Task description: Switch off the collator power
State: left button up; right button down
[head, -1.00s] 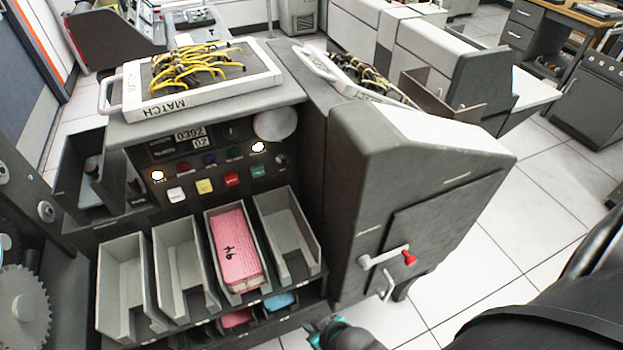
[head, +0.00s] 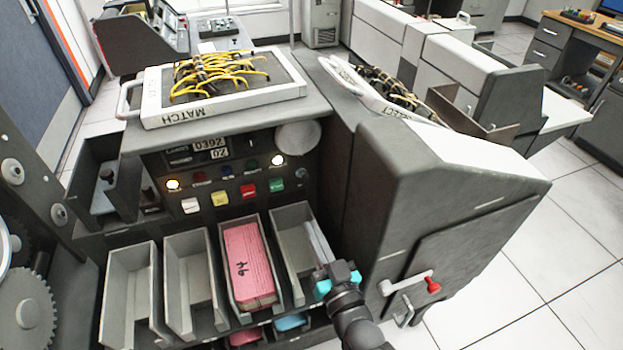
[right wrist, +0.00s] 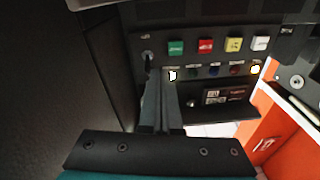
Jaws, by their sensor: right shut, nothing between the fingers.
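The collator (head: 375,190) is a dark grey machine with a front control panel (head: 190,172). The panel carries white, yellow, red and green buttons and two lit lamps, one at the left (head: 173,184) and one at the right (head: 277,160). A small dark switch (head: 300,173) sits right of the green button; it shows in the right wrist view (right wrist: 148,58), where the panel looks upside down. My right gripper (head: 314,232) is shut and empty, in front of the right card bin, below the switch. Its fingers (right wrist: 158,88) point towards the panel, apparently short of it. My left gripper is not in view.
Several grey card bins (head: 128,300) stand below the panel; one holds pink cards (head: 248,265). A white-framed plugboard marked MATCH (head: 215,112) lies on top. A red-knobbed lever (head: 432,286) sticks out from the right side. Free floor (head: 510,290) lies to the right.

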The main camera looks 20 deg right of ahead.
aim_at(303, 176)
jog(key=shift+s+d+r+m+t+h, duration=0.1)
jog(key=shift+d+r+m+t+h, duration=0.4)
jog(key=shift+r, duration=0.25)
jog(key=shift+s+d+r+m+t+h, duration=0.1)
jog(key=shift+d+r+m+t+h, duration=0.3)
jog(key=shift+r+t+h, duration=0.25)
jog(key=shift+w+r, duration=0.1)
jog(key=x, duration=0.9)
jog(key=shift+w+b, duration=0.45)
